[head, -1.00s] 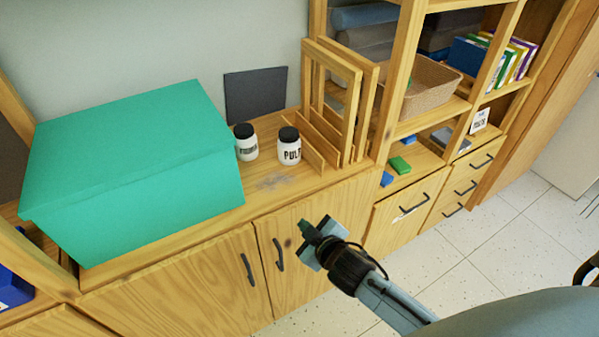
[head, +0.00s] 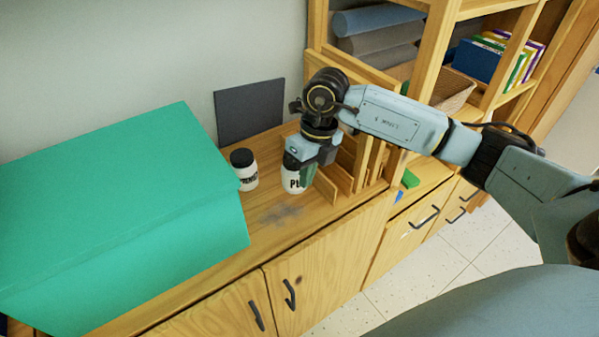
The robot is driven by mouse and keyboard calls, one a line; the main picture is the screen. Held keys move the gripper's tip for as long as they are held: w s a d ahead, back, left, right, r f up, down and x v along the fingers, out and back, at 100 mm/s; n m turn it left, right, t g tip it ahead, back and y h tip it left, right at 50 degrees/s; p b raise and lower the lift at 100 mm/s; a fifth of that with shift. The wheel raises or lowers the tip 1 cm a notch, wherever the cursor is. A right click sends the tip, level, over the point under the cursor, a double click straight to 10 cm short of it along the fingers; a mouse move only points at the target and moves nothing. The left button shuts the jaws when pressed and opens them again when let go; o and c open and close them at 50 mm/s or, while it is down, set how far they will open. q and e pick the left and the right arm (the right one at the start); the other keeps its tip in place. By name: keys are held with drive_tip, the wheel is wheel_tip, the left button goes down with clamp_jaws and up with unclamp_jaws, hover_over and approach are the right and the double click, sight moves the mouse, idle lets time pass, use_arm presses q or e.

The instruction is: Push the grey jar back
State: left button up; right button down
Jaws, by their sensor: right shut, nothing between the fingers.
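Two white jars with black lids and dark lettering stand upright on the wooden cabinet top. The right jar (head: 292,184), lettered "PU..." or similar, is partly hidden behind my right gripper (head: 307,178). Neither jar body looks plainly grey. My right gripper points down, shut and empty, at the front right side of the right jar. I cannot tell whether it touches the jar. My left gripper is not in view.
A large green box (head: 120,215) fills the left of the cabinet top (head: 245,225). A dark panel (head: 250,110) leans on the wall behind the jars. Wooden frames (head: 368,160) stand close on the right. A grey smudge (head: 281,214) marks the bare wood in front.

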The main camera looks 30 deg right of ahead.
sight(295, 172)
drive_tip(key=d+h, duration=0.2)
drive_tip(key=d, duration=0.2)
drive_tip(key=shift+m, duration=0.3)
drive_tip(key=f, duration=0.9)
drive_tip(key=shift+w+f+b, duration=0.15)
drive_tip(key=shift+w+b, duration=0.15)
drive_tip(key=shift+w, duration=0.1)
drive_tip(key=shift+w+a+r, duration=0.15)
drive_tip(key=shift+w, duration=0.5)
drive_tip(key=shift+w+a+r, duration=0.1)
drive_tip(key=shift+w, duration=0.5)
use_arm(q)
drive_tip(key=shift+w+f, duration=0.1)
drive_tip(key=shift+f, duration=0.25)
use_arm(e)
drive_tip(key=shift+w+a, duration=0.1)
drive_tip(key=shift+w, duration=0.6)
